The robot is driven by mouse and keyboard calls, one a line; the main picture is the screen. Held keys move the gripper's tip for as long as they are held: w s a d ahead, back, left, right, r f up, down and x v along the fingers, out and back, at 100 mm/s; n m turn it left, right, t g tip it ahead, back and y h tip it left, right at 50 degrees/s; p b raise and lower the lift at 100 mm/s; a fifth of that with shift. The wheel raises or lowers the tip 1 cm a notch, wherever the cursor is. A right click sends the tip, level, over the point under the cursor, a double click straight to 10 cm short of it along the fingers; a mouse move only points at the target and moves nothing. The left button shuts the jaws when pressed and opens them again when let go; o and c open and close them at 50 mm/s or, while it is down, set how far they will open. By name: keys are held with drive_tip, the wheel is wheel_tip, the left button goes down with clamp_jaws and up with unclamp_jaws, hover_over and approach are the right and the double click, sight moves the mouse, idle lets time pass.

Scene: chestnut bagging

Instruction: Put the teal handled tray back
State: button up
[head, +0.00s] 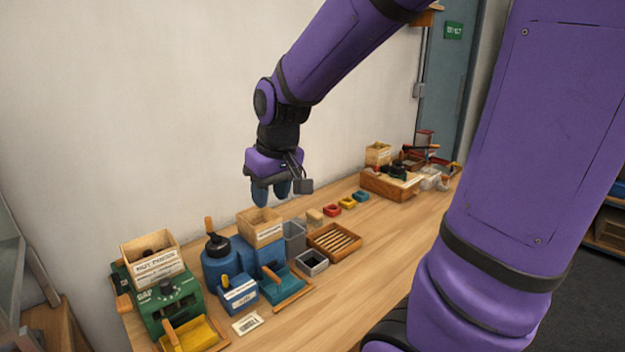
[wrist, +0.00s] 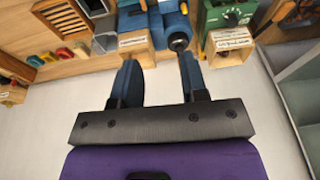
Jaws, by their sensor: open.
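The teal tray (head: 282,287) with a wooden handle bar lies on the bench at the foot of the blue machine (head: 262,256), its handle toward the front. My gripper (head: 271,192) is open and empty, high above the back of the bench near the wall, above and behind the tray. In the wrist view my gripper (wrist: 158,64) shows two blue fingers spread apart with nothing between them. I cannot clearly make out the teal tray in the wrist view.
A green machine (head: 172,303) with a yellow tray (head: 194,334) stands at left. A wooden hopper box (head: 259,227) tops the blue machine. A grey bin (head: 311,262) and a slatted wooden tray (head: 334,242) stand right of the teal tray.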

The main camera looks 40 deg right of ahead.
drive_tip(key=s+a+r+t, duration=0.1)
drive_tip(key=s+r, duration=0.3)
drive_tip(key=s, duration=0.3)
drive_tip(key=s+a+r+t, duration=0.1)
drive_tip(key=s+r, duration=0.3)
drive_tip(key=s, duration=0.3)
drive_tip(key=shift+s+a, duration=0.2)
drive_tip(key=shift+s, duration=0.1)
